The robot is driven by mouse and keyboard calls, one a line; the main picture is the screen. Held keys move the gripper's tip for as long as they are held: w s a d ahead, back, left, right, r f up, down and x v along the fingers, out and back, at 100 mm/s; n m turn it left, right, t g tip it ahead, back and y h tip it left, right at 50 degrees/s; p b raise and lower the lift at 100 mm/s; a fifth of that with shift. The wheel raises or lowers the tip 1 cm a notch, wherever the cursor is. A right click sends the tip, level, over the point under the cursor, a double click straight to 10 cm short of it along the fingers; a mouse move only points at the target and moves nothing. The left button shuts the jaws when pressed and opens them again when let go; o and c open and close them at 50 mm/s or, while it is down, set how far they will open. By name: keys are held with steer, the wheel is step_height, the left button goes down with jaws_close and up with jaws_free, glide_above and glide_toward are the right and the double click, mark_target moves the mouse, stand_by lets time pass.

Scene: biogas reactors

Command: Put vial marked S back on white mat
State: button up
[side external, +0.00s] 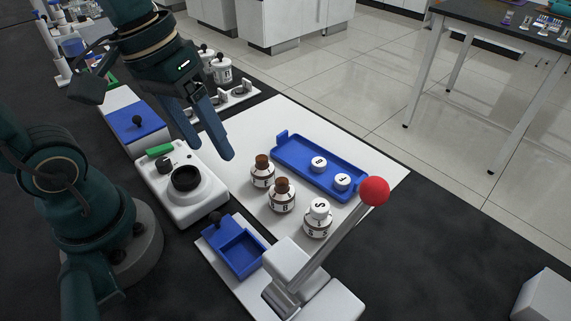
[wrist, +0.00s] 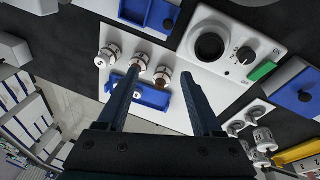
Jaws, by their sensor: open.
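The vial marked S (side external: 317,222) is a small white bottle with dark markings and a white cap lettered S. It stands upright on the white mat (side external: 375,172), near the mat's front corner beside the red-knobbed lever. It also shows at the left in the wrist view (wrist: 109,55). My gripper (side external: 209,148) is open and empty, raised above the left side of the mat, apart from all the vials. In the wrist view its two fingers (wrist: 160,76) are spread wide with nothing between them.
Two brown-stoppered vials (side external: 281,196) (side external: 262,171) stand beside the S vial. Behind them a blue tray (side external: 291,151) holds two white caps. A white device with a round dark well (side external: 205,198) stands left of the mat. The red-knobbed lever (side external: 374,191) rises in front.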

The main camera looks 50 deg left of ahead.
steer(key=a+m+t, duration=0.1)
steer(key=s+r+m+t+y, duration=0.1)
steer(key=m+t, duration=0.1)
steer(key=shift+s+a+y, duration=0.1)
steer(key=shift+a+y, duration=0.2)
steer(key=shift+a, duration=0.1)
stand_by(1.0)
